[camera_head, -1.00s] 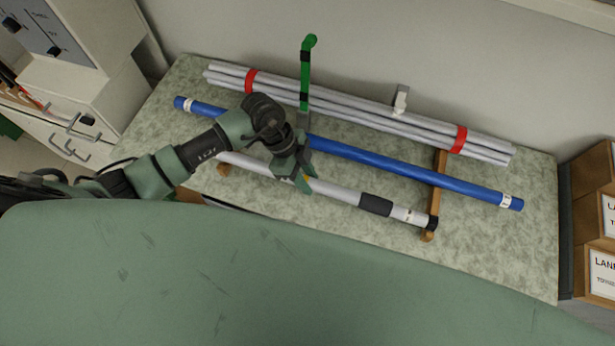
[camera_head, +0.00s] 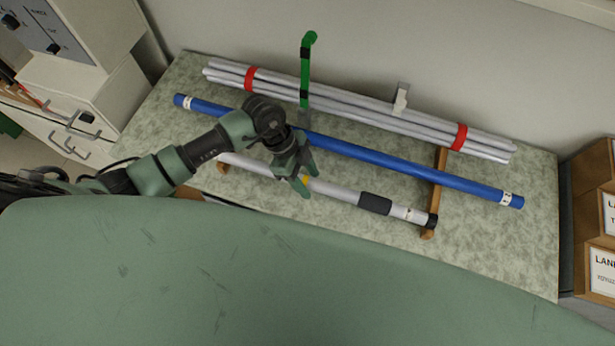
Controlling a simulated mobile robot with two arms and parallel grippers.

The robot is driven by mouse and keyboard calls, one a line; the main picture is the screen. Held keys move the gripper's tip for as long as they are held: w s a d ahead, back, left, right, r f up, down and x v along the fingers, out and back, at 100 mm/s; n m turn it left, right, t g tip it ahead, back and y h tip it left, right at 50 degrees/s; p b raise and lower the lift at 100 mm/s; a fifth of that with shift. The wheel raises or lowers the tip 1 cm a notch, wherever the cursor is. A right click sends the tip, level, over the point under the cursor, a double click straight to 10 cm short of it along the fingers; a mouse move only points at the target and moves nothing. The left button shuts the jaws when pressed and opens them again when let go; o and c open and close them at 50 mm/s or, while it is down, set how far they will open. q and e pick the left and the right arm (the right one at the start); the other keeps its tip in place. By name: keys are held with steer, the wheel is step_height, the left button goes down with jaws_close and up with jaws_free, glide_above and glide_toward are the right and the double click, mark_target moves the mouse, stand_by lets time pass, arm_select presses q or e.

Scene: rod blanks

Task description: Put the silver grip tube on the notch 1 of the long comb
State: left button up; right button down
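The silver grip tube (camera_head: 340,192) lies slantwise near the front of the table, with a black grip sleeve (camera_head: 375,204) and a dark right end cap. Its right end lies over the front end of a wooden comb piece (camera_head: 438,185). Another wooden piece (camera_head: 222,168) shows under its left end. I cannot tell which is the long comb, and the notches are too small to make out. My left gripper (camera_head: 308,183) is over the tube, left of the sleeve, its fingers apart. Whether they straddle the tube is unclear. My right gripper is not in view.
A blue tube (camera_head: 400,168) lies behind, crossing the right wooden piece. Behind it lies a bundle of grey rods (camera_head: 350,112) with red bands. A green upright post (camera_head: 306,75) and a small grey-white bracket (camera_head: 401,98) stand there. The table's right end (camera_head: 510,240) is clear.

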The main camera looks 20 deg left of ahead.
arm_select(q)
steer(key=shift+r, duration=0.55)
steer(key=b+v, duration=0.1)
steer(key=v, duration=1)
steer(key=shift+a+r+b, duration=0.2)
steer(key=shift+r+b, duration=0.15)
steer(key=shift+r, duration=0.05)
steer(key=shift+w, duration=0.1)
